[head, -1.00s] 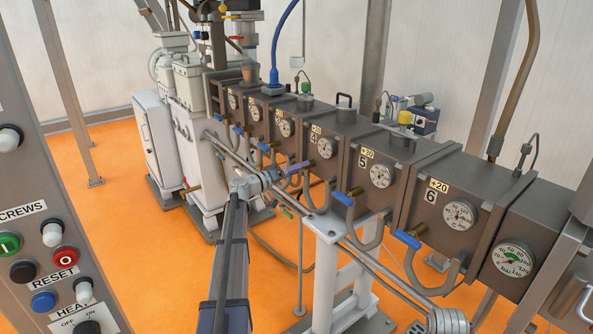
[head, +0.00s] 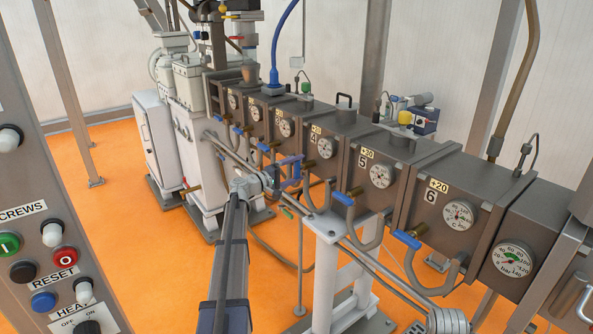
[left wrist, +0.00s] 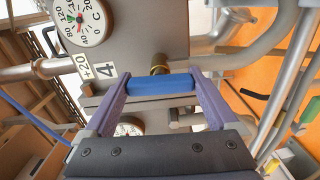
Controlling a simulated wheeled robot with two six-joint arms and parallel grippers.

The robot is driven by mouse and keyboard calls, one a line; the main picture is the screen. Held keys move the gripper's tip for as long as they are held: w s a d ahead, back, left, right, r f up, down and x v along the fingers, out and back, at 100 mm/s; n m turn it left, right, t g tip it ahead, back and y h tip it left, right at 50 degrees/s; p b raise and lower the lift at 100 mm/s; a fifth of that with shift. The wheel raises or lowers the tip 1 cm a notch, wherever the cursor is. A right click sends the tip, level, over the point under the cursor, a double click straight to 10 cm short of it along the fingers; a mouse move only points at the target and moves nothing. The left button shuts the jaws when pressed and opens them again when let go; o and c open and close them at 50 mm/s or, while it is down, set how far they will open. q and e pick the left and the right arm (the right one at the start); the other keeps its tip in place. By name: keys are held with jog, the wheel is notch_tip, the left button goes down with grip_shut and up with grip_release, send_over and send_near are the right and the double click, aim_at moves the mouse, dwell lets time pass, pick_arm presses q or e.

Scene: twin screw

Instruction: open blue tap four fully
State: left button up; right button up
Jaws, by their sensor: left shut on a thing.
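The blue tap four handle (left wrist: 160,84) lies crosswise between the two purple fingers of my left gripper (left wrist: 163,88) in the left wrist view. Both fingers touch its ends, and the gripper is shut on it. The handle sits in front of a brass fitting (left wrist: 159,65) on the block marked 4 (left wrist: 105,68). In the head view, my left gripper (head: 291,173) is at block 4 (head: 318,160), below its dial. The handle is partly hidden there by the fingers. My right gripper is not in view.
Blue tap five (head: 343,199) and blue tap six (head: 407,240) stand to the right along the barrel. More blue taps are to the left. Curved grey pipes and a white stand (head: 330,262) are below. A control panel (head: 45,180) fills the left edge.

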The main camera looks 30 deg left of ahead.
pick_arm(q)
jog(key=shift+n, duration=0.3)
dwell(0.4)
jog(key=o, duration=1)
jog(key=v, duration=0.8)
jog(key=shift+f, duration=0.1)
